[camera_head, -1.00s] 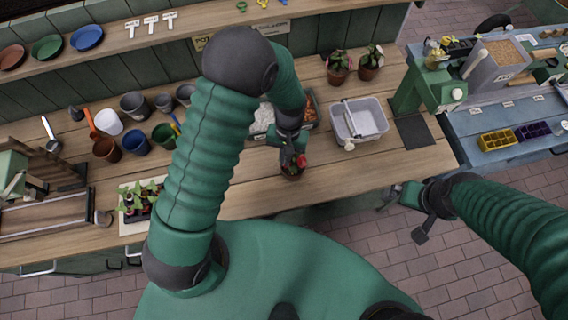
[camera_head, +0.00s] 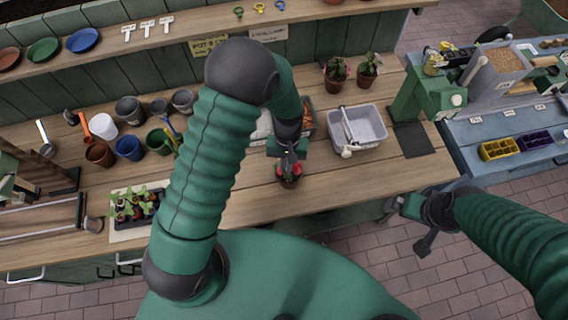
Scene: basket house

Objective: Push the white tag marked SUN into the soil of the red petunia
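The red petunia (camera_head: 289,176) is in a small dark pot near the front edge of the wooden bench. My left gripper (camera_head: 289,157) points down right over it, at or just above the flower. My arm and wrist hide much of the gripper, and I cannot tell whether its fingers are shut or hold a tag. White T-shaped tags stand on the upper shelf, one of them at its left (camera_head: 128,33); their lettering is too small to read. My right gripper (camera_head: 407,230) is open and empty, off the bench's front edge at the right.
A grey tub (camera_head: 357,130) stands right of the petunia. A tray with orange and white contents (camera_head: 306,122) is behind my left wrist. Two potted plants stand at the back (camera_head: 336,72). A seedling tray (camera_head: 133,206) and several pots are at the left.

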